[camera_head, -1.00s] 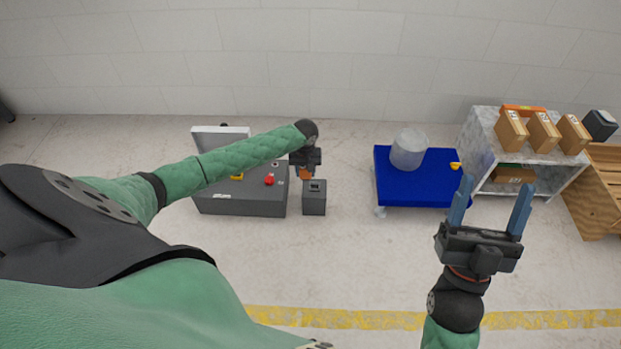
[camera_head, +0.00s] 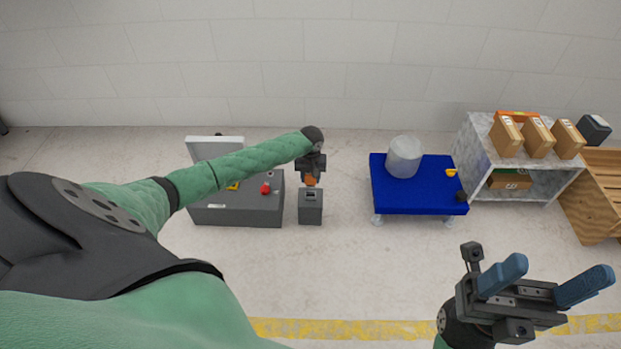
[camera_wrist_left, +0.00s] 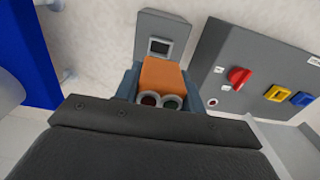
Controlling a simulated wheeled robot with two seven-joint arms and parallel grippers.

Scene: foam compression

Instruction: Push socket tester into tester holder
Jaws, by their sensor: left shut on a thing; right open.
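The orange socket tester (camera_wrist_left: 162,76) is held between the fingers of my left gripper (camera_wrist_left: 160,88), with two round ends facing the wrist camera. In the head view the tester (camera_head: 310,181) shows as a small orange patch below my left gripper (camera_head: 311,172). The tester holder (camera_head: 311,207) is a grey box with a dark square opening on its top, also seen in the left wrist view (camera_wrist_left: 161,30). The tester is close to the holder's opening; whether they touch I cannot tell. My right gripper (camera_head: 545,279) is open and empty at the lower right.
A grey control box (camera_head: 238,211) with a red knob (camera_head: 265,188) and raised lid stands left of the holder. A blue cart (camera_head: 420,200) with a translucent container (camera_head: 404,157) stands to the right. A shelf (camera_head: 526,135) with cardboard boxes is further right.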

